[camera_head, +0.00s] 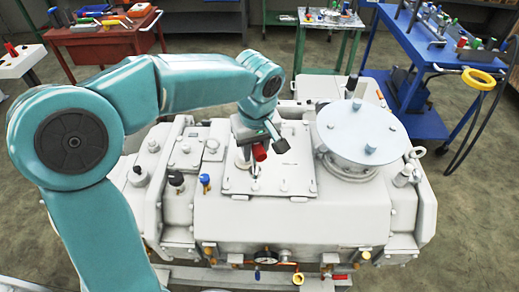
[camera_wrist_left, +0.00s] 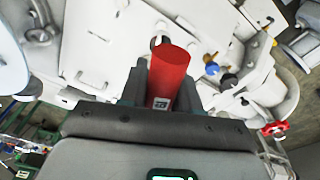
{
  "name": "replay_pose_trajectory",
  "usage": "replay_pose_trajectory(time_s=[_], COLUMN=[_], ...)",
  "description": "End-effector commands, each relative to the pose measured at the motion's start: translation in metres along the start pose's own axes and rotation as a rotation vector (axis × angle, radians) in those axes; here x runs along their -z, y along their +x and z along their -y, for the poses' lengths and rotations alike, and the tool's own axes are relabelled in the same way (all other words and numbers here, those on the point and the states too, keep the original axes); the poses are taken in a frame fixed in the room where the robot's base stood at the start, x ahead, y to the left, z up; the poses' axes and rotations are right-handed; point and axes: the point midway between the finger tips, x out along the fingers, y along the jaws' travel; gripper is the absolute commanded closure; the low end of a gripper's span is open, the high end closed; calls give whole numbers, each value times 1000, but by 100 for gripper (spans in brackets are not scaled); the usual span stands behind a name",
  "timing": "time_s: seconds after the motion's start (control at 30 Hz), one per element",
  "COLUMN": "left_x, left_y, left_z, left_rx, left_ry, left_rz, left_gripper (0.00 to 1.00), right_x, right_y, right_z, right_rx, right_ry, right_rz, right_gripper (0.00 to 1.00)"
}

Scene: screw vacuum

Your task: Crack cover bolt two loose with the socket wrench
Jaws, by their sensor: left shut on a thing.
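My left gripper (camera_head: 258,146) is shut on the red handle of the socket wrench (camera_head: 260,153). The wrench points down over the square white cover plate (camera_head: 296,172) on top of the vacuum machine. Its thin dark shaft ends at or just above the plate's front half; I cannot tell whether it sits on a bolt. A cover bolt (camera_head: 283,187) shows near the plate's front edge. Which bolt is number two cannot be told. My right gripper is not in view.
A round white lid (camera_head: 358,128) rises right of the plate. A blue-capped valve (camera_head: 205,179) and a black knob (camera_head: 176,179) stand to its left. A pressure gauge (camera_head: 266,257) is at the front. A red bench (camera_head: 105,38) and a blue cart (camera_head: 425,50) stand behind.

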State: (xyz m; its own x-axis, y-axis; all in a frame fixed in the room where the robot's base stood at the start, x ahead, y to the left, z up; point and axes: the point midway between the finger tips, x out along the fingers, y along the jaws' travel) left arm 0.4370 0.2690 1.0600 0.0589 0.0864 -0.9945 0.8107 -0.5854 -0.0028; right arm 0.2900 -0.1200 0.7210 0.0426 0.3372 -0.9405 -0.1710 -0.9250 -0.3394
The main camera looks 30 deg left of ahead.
Motion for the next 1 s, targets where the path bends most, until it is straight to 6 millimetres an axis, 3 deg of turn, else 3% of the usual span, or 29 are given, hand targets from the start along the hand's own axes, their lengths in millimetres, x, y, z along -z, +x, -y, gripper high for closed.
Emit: replay_pose_trajectory(time_s=[0.43,1.0], left_x=[1,-5], left_y=[7,52], left_z=[1,0], left_rx=[0,0], left_ry=[-3,-1], left_rz=[-1,0], left_gripper=[100,100], right_x=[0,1], right_y=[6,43], right_z=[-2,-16], right_rx=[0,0], right_ry=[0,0], right_rz=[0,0], right_gripper=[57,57])
